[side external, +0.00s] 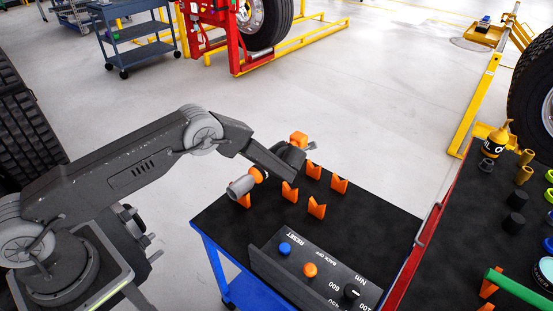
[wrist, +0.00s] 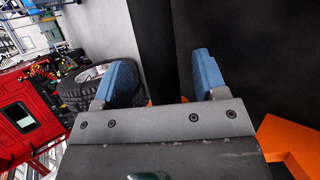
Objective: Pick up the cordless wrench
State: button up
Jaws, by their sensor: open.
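The cordless wrench (side external: 241,187), with a grey cylindrical end and an orange band, rests on orange holders on the black-topped cart. An orange block (side external: 298,138) above my wrist may be part of it. My forearm hides its middle. My gripper (side external: 291,155) is at the wrench, but its fingers are hard to make out there. In the wrist view my gripper (wrist: 161,68) has its two blue fingers wide apart with nothing gripped between them.
Other orange holders (side external: 317,208) stand beside the wrench. A control box (side external: 310,268) with blue and orange knobs is at the cart's front. The cart top (side external: 365,215) is bare to the right.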

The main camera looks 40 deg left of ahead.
jog(key=shift+w+a+f, duration=0.2)
jog(key=shift+a+f, duration=0.1)
jog(key=shift+a, duration=0.05)
grip_shut()
jog(key=shift+w+r, duration=0.1)
jog(key=shift+r, duration=0.15)
dwell(0.3)
